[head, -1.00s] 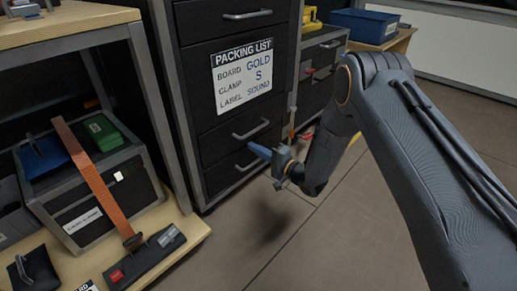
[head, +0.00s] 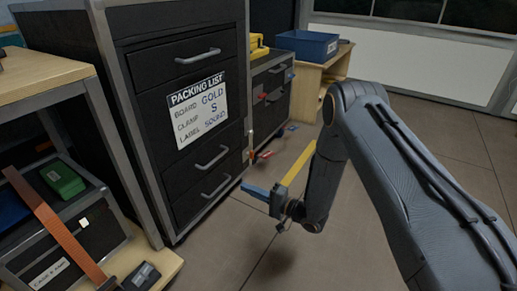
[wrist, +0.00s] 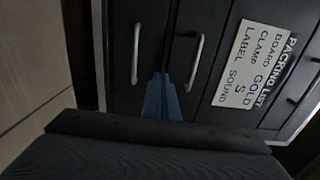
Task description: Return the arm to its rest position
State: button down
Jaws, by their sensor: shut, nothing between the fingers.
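My gripper (head: 262,194) is at the end of my arm in the head view. Its blue fingers are together, with nothing visible between them. It hangs over the floor, in front of the lower drawers of the dark cabinet (head: 168,125) and apart from it. In the wrist view the blue fingers (wrist: 162,100) point toward two drawer handles (wrist: 195,62). My arm comes in from the right edge of the head view and bends downward at the elbow.
A packing list (head: 198,108) reading GOLD, S, SOUND is on the cabinet. A shelf with a black case (head: 75,240), green box (head: 62,179) and orange strap (head: 65,228) stands at left. A blue bin (head: 307,44) is at the back. Floor at right is clear.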

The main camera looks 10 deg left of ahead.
jog(key=w+a+r+n+t+h, duration=0.1)
jog(key=w+r+n+h, duration=0.15)
jog(key=r, duration=0.25)
jog(key=w+a+r+n+h, duration=0.1)
jog(key=w+r+h, duration=0.2)
jog(key=r, duration=0.2)
jog(key=s+d+r+n+h, duration=0.1)
jog(key=s+d+r+h, duration=0.15)
jog(key=r, duration=0.25)
jog(key=s+d+r+n+h, duration=0.1)
jog(key=s+d+r+h, duration=0.15)
jog(key=s+r, duration=0.2)
jog(key=s+d+r+n+g+h, duration=0.1)
jog(key=s+d+r+n+g, duration=0.2)
jog(key=s, duration=0.9)
jog(key=s+d+r+n+g+h+p, duration=0.15)
jog(key=s+d+r, duration=0.3)
jog(key=s, duration=0.75)
jog(key=s+d+r+n+g+h, duration=0.1)
jog(key=s+d+r+g+h, duration=0.2)
jog(key=s, duration=0.9)
jog(key=d+r+m+p, duration=0.3)
jog(key=d+r+p, duration=0.7)
jog(key=r+p, duration=0.4)
jog(key=d+r+m+p, duration=0.3)
jog(key=d+r+p, duration=0.8)
jog(key=p, duration=1.2)
notch_tip(320, 180, up, 5)
jog(key=shift+f+m+h, duration=0.2)
jog(key=shift+m+h, duration=0.1)
